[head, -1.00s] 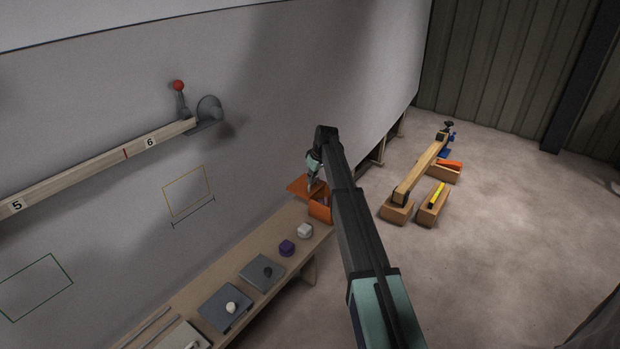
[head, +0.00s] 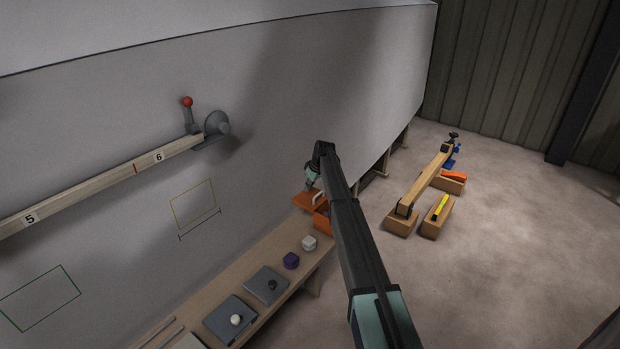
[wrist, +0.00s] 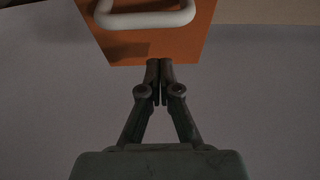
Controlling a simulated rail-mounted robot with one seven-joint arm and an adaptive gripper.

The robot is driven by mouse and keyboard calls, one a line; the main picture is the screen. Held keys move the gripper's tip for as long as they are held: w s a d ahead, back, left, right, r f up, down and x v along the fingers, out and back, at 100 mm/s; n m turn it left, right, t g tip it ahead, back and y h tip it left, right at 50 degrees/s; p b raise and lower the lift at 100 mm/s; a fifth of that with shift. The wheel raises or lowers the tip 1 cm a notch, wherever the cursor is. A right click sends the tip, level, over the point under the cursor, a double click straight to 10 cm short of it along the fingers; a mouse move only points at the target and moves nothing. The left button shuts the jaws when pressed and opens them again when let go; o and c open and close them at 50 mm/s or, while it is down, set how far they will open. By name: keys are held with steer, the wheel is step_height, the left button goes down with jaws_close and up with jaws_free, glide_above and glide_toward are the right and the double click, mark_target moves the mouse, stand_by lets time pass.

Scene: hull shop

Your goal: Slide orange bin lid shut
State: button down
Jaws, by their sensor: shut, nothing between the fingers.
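The orange bin (head: 322,221) stands at the far end of the bench, partly hidden behind my arm. Its flat orange lid (head: 302,202) is offset toward the wall side, leaving part of the bin uncovered. The lid has a white bar handle (head: 315,197). In the wrist view the lid (wrist: 155,47) and handle (wrist: 145,17) fill the upper middle. My gripper (head: 309,188) is shut and empty at the wall side of the handle. In the wrist view its fingertips (wrist: 159,64) are at the lid's edge; I cannot tell whether they touch it.
The bench (head: 238,267) runs along the grey hull wall and holds a white cube (head: 309,243), a purple cube (head: 291,260) and grey plates (head: 230,318). A rail with a red-knobbed lever (head: 187,102) is on the wall. Wooden blocks (head: 437,218) stand on the floor at right.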

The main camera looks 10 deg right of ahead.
steer(key=shift+s+d+r, duration=0.1)
steer(key=shift+s+d, duration=0.75)
steer(key=shift+s, duration=0.15)
steer(key=shift+s+d+f+p, duration=0.2)
steer(key=shift+d+f+p, duration=0.05)
steer(key=shift+d+p, duration=0.05)
steer(key=s+d+b, duration=0.3)
steer(key=s+d, duration=0.5)
steer(key=shift+s+d, duration=0.15)
steer(key=shift+s, duration=0.1)
